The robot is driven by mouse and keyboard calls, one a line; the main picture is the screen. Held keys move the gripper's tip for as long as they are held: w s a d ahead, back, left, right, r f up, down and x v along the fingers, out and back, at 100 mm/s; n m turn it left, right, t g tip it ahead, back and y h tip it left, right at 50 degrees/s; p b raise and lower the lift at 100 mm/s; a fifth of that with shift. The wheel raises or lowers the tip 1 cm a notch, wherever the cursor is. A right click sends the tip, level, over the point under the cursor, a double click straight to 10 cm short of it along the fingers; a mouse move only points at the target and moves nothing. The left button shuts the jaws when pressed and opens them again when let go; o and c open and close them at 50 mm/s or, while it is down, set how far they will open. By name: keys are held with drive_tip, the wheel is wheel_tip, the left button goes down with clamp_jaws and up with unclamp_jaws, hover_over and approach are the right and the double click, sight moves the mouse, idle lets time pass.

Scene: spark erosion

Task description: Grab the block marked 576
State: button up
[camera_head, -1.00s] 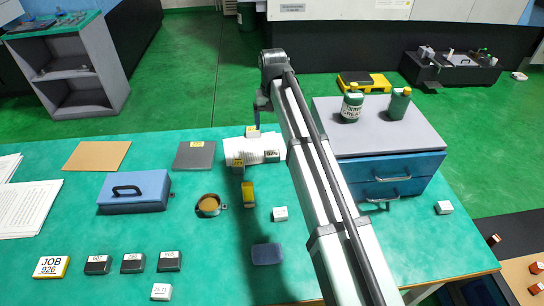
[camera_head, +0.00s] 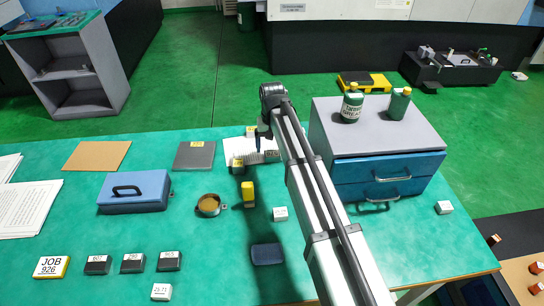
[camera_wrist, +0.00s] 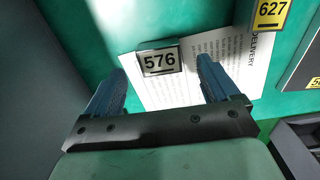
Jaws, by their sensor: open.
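The block marked 576 (camera_wrist: 158,61) is dark with a pale grey label and lies at one end of a white printed sheet (camera_wrist: 225,58). In the wrist view it shows between and just beyond the fingertips of my gripper (camera_wrist: 163,70), which is open and empty. In the head view my gripper (camera_head: 263,138) hangs over the right part of the sheet (camera_head: 242,146). A small dark block with a pale label, apparently 576 (camera_head: 273,154), shows there beside my arm, partly hidden. Height above the block is hard to tell.
A block with a yellow 627 label (camera_wrist: 271,14) stands near the sheet. A grey-topped blue drawer cabinet (camera_head: 385,170) stands close on the right. A yellow block (camera_head: 248,194), a small white block (camera_head: 280,214) and a round dish (camera_head: 208,205) are nearer the front.

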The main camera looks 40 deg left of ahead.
sight(272, 153)
drive_tip(key=shift+f, duration=1.9)
drive_tip(key=shift+c, duration=0.4)
drive_tip(key=c, duration=1.4)
drive_tip(key=shift+c, duration=0.3)
drive_tip(key=shift+a+r, duration=0.1)
drive_tip(key=shift+r, duration=0.05)
